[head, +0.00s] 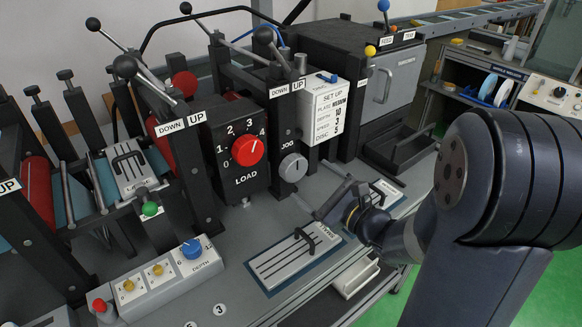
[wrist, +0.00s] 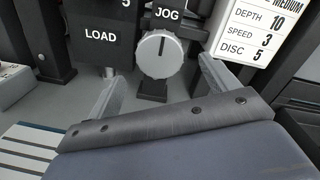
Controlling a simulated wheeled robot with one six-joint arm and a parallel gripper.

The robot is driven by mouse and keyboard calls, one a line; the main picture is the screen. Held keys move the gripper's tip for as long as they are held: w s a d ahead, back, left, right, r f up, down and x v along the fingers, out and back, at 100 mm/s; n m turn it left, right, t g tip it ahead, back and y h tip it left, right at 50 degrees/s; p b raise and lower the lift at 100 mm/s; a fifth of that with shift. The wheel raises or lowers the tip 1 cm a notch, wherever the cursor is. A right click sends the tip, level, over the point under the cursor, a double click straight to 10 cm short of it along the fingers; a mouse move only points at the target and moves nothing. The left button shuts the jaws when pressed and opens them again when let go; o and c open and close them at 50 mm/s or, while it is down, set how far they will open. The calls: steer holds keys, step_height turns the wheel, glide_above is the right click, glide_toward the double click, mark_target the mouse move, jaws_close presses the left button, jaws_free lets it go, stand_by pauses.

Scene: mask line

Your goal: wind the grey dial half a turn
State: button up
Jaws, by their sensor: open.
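The grey dial (head: 293,167) sits under the JOG label on a dark post, between the red LOAD dial and the white set-up card. Its dark pointer line is near the top. In the wrist view the grey dial (wrist: 160,54) is ahead of my gripper, with the line pointing straight up. My gripper (wrist: 160,80) is open, one finger to the lower left of the dial and one to the lower right, with nothing between them. In the head view my gripper (head: 335,195) is to the right of and below the dial, apart from it.
The red LOAD dial (head: 248,150) is left of the grey dial. The set-up card (head: 322,110) is to its upper right. Below lie a slotted plate with a black handle (head: 290,262) and a control box with a blue DEPTH knob (head: 191,248). Grey bench surface is bare below the dial.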

mark_target(297, 172)
steer(key=x, duration=0.7)
steer(key=shift+w+a+p, duration=0.1)
steer(key=shift+a+p, duration=0.05)
steer(key=shift+p, duration=0.2)
steer(key=c, duration=1)
steer(key=shift+o, duration=0.2)
steer(key=m+b, duration=0.1)
steer(key=m, duration=0.2)
steer(key=shift+f+m, duration=0.1)
steer(key=shift+m, duration=0.3)
steer(key=m, duration=0.5)
steer(key=shift+m, duration=0.3)
